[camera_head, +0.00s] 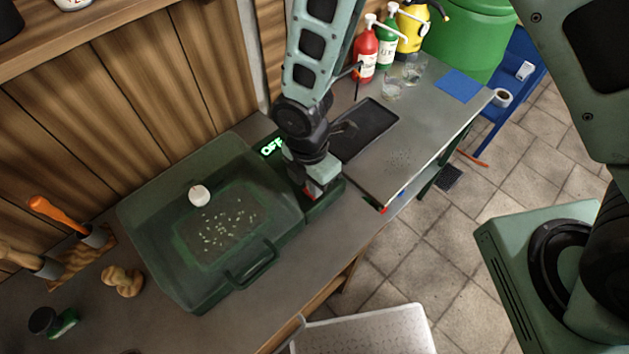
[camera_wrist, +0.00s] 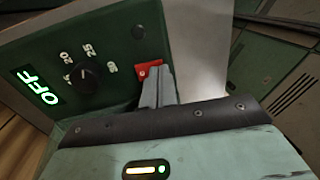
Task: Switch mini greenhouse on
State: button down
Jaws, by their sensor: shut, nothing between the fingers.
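The mini greenhouse (camera_head: 160,225) is a dark green box with a lid, a front handle and a speckled window, on the grey worktop. Its control panel (camera_wrist: 110,55) at the right end has a lit green "OFF" display (camera_wrist: 38,87), which also shows in the head view (camera_head: 271,147). The panel carries a black dial (camera_wrist: 88,77) with numbers and a red switch (camera_wrist: 148,72). My gripper (camera_wrist: 158,75) is shut and empty, its fingertips at the red switch and partly covering it. I cannot tell whether they touch. In the head view my gripper (camera_head: 310,190) hangs over the panel.
A wooden figure (camera_head: 122,281) and tools with an orange handle (camera_head: 58,212) are at left. Tiled floor lies beyond the front edge.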

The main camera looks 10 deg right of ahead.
jog(key=shift+f+b, duration=0.25)
jog(key=shift+b, duration=0.05)
jog(key=shift+s, duration=0.1)
jog(key=shift+r, duration=0.1)
jog(key=shift+w+a+r, duration=0.15)
jog(key=shift+w+a, duration=0.3)
jog(key=shift+w, duration=0.25)
jog(key=shift+r+p, duration=0.1)
jog(key=shift+p, duration=0.25)
jog(key=shift+r+p, duration=0.3)
jog(key=shift+r, duration=0.1)
notch_tip(320, 180, up, 13)
jog(key=s, duration=0.1)
jog(key=shift+d, duration=0.4)
